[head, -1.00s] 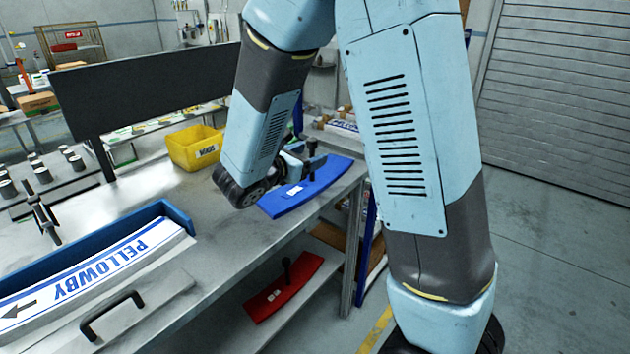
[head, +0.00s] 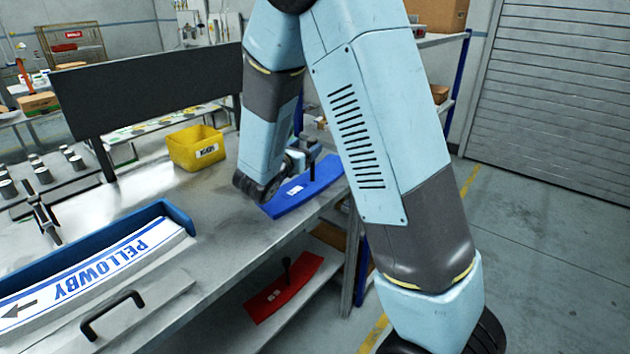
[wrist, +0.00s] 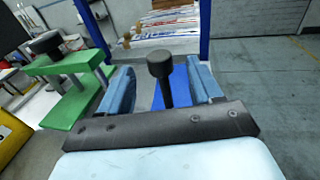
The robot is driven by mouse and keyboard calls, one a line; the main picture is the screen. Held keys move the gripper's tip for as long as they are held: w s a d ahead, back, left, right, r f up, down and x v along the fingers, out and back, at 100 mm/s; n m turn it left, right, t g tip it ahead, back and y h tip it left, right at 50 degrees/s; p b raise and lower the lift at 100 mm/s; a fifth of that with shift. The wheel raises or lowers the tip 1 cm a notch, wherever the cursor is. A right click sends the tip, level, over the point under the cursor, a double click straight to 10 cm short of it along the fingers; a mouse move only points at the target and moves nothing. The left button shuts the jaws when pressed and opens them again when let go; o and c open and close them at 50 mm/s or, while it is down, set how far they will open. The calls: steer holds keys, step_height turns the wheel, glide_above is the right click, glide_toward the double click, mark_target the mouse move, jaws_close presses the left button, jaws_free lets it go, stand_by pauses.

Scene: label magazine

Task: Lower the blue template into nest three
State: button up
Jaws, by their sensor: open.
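The blue template (head: 290,202) is a curved blue plate with a small white label, lying near the right end of the steel bench. Its upright dark knob (wrist: 160,66) stands between the two fingers of my gripper (wrist: 161,82) in the wrist view. A strip of the blue plate (wrist: 182,88) shows below and behind the knob. My gripper (head: 302,154) is open, with gaps between the knob and both fingers. In the head view, my arm hides part of the template. I cannot make out nest three in either view.
A yellow bin (head: 195,150) stands behind on the bench (head: 215,230). A blue tray (head: 178,213) holds PELLOWBY labels at left. A red template (head: 285,290) lies on the lower shelf. A green stepped piece (wrist: 75,90) with a dark knob is left of my gripper.

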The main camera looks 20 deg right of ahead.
mark_target(309, 143)
steer(key=shift+x, duration=2.65)
steer(key=shift+a+r, duration=0.1)
steer(key=shift+r, duration=0.05)
steer(key=shift+c, duration=0.2)
jaws_close()
